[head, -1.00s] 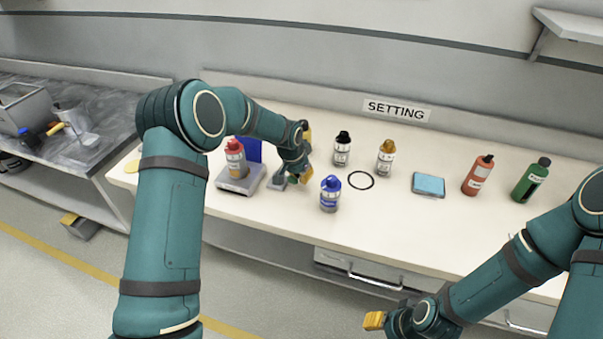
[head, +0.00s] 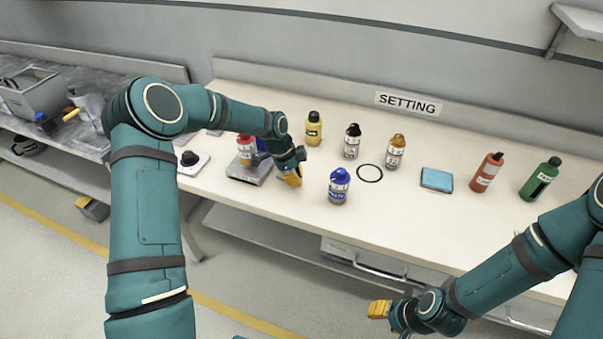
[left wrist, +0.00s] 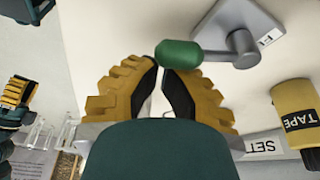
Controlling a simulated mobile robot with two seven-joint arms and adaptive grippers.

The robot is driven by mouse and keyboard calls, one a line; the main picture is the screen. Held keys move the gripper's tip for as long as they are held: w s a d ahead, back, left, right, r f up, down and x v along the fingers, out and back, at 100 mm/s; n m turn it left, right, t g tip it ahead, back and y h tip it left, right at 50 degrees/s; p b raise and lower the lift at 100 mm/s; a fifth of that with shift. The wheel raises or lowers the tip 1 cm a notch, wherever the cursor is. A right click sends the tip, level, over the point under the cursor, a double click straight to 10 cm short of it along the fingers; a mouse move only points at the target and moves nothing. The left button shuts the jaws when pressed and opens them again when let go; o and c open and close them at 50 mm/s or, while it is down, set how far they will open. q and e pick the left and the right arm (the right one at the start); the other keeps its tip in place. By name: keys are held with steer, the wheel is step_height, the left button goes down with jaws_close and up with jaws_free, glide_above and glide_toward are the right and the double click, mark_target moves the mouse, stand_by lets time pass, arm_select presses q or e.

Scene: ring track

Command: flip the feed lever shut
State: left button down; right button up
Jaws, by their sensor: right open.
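In the left wrist view the feed lever has a green knob (left wrist: 178,53) on a short grey arm, joined to a grey base (left wrist: 232,25) with a partly visible label. My left gripper (left wrist: 160,72) has its fingertips together, right by the green knob. Nothing shows between the fingers, and I cannot tell whether they touch the knob. In the head view my left gripper (head: 292,178) is low over the bench, right of the scale, and the lever is hidden by it. My right gripper (head: 378,309) is open and empty in front of the bench.
A red-capped bottle (head: 245,150) stands on a grey scale (head: 238,171), close to my left gripper. A blue-capped bottle (head: 339,187) stands to its right. A yellow bottle (head: 314,130) and several others stand farther back. A blue pad (head: 437,178) lies on the bench.

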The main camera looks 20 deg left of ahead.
arm_select(q)
steer(key=shift+s+a+m+g, duration=0.4)
steer(key=shift+a+m, duration=0.25)
steer(key=shift+m, duration=0.45)
steer(key=shift+s+a, duration=0.15)
steer(key=shift+a, duration=0.3)
steer(key=shift+d+f, duration=0.1)
steer(key=shift+d, duration=0.25)
steer(key=d, duration=0.1)
steer(key=d+b, duration=0.1)
steer(key=shift+s+d+f, duration=0.1)
steer(key=shift+d+f, duration=0.25)
steer(key=shift+d+r, duration=0.15)
steer(key=shift+r, duration=0.45)
steer(key=p+v, duration=0.1)
steer(key=v, duration=0.8)
steer(key=shift+p, duration=0.35)
